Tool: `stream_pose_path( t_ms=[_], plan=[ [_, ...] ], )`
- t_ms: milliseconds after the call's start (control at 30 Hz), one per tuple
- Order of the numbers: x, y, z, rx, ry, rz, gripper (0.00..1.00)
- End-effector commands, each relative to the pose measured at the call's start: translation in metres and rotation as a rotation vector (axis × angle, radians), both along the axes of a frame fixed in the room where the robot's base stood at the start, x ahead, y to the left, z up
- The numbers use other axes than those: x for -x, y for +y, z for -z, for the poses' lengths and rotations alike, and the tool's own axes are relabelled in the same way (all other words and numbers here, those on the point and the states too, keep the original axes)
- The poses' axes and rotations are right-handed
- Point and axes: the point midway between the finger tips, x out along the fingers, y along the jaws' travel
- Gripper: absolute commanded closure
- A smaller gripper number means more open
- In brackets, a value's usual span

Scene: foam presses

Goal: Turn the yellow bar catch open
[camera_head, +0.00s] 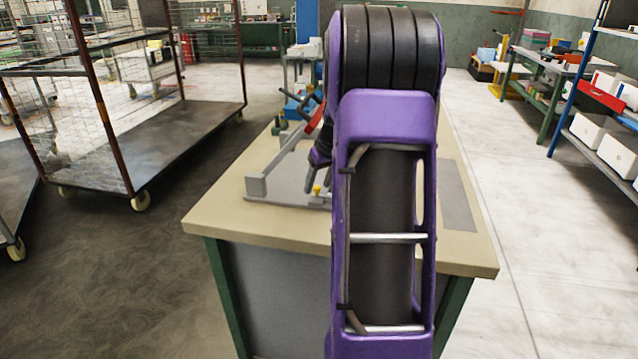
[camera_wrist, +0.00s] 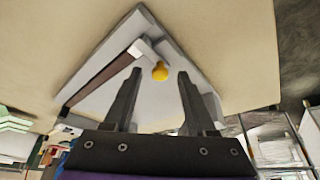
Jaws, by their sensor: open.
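The yellow catch (camera_head: 317,190) is a small knob-like piece on the grey base plate of a press (camera_head: 258,187) on the table. In the wrist view the catch (camera_wrist: 160,72) shows between and beyond my two fingertips, at the end of a short pale bar. My gripper (camera_wrist: 158,75) is open, one dark finger on each side of the catch in the picture. I see no contact. In the head view my gripper (camera_head: 318,182) is just above the plate, partly hidden by my purple arm, which also covers the plate's right side.
The table (camera_head: 265,226) has a bare front strip and a grey mat (camera_head: 456,195) at the right. Blue and red parts (camera_head: 296,108) stand behind the plate. A wire cage trolley (camera_head: 170,125) is left of the table. Shelving (camera_head: 605,100) stands at the right.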

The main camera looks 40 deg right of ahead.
Motion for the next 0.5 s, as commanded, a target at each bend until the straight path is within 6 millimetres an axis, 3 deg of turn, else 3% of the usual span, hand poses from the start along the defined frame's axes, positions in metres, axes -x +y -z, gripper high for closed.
stream_pose_path(
  t_ms=[200,500],
  plan=[
    [-0.0002,0.0000,0.0000,0.000,0.000,0.000,0.45],
    [0.0000,-0.0001,-0.0001,0.000,0.000,0.000,0.99]
  ],
)
